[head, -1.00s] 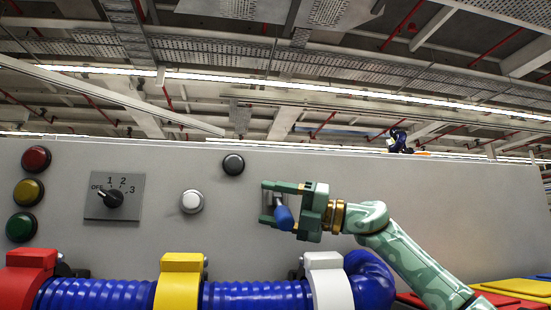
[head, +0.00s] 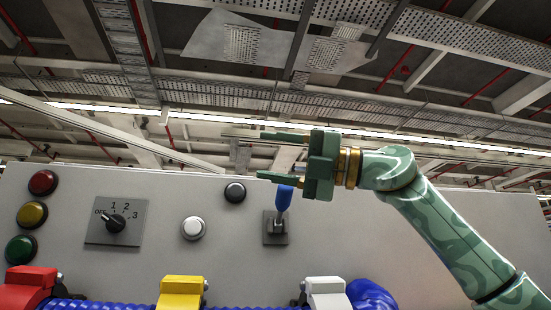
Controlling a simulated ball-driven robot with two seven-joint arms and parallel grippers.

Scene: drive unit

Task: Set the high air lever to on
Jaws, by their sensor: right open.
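The lever has a blue handle (head: 284,198) on a small grey metal base plate (head: 275,230) fixed to the grey panel. The handle points up and slightly right from the plate. My right gripper (head: 270,156) comes in from the right, above the lever, with its fingers pointing left. It is open, with nothing seen between its fingers. Its lower finger is close to the top of the blue handle; I cannot tell whether they touch. My left gripper is not in view.
The panel (head: 150,265) carries red (head: 43,182), yellow (head: 32,215) and green (head: 20,249) buttons, a rotary switch (head: 115,222), a black button (head: 235,192) and a white button (head: 193,228). Below are a blue hose (head: 105,305) and red, yellow and white clamps (head: 326,290).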

